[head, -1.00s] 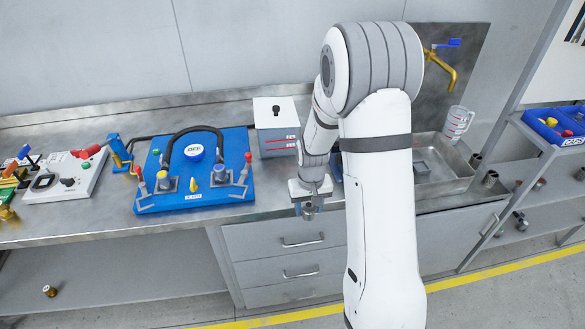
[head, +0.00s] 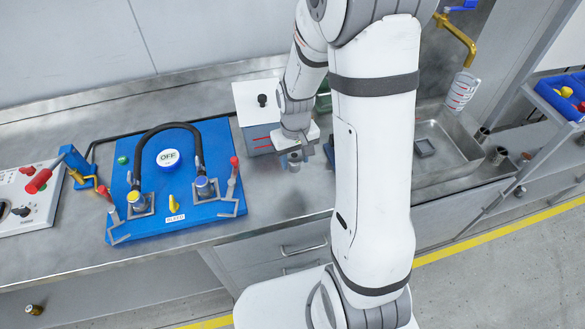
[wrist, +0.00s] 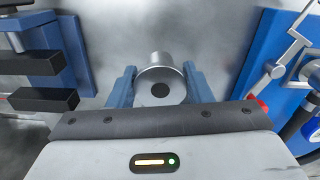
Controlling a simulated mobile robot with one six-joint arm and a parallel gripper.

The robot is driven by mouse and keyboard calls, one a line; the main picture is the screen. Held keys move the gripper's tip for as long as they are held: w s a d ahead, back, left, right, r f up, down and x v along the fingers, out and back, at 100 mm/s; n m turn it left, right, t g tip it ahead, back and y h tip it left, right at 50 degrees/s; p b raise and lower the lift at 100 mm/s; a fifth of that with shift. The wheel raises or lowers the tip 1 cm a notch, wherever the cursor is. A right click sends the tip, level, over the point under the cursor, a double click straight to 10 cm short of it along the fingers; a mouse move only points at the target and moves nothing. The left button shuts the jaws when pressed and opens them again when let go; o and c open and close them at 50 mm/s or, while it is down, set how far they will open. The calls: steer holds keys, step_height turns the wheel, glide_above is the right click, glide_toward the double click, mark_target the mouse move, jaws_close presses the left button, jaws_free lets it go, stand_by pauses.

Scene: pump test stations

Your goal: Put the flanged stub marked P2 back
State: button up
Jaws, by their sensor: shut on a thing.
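My gripper (head: 294,158) is shut on a grey metal flanged stub (head: 295,167), held above the counter right of the blue pump board (head: 150,228). In the wrist view, the stub (wrist: 160,72) is upended between the two blue fingers of my gripper (wrist: 160,88), with a dark round hole facing the camera. No P2 mark is legible on it. Red-tipped clamp levers stand beside both fittings.
A white-topped grey box (head: 257,105) stands behind my gripper. A blue holder with black bars (wrist: 75,45) is at left in the wrist view. A metal sink (head: 455,150) is at right. The counter between the board and my gripper is clear.

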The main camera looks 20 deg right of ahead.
mark_target(295, 171)
steer(key=shift+f+p, duration=0.35)
steer(key=shift+f, duration=2.6)
steer(key=shift+f, duration=0.25)
steer(key=o, duration=1.2)
steer(key=shift+r, duration=0.1)
steer(key=shift+c, duration=0.2)
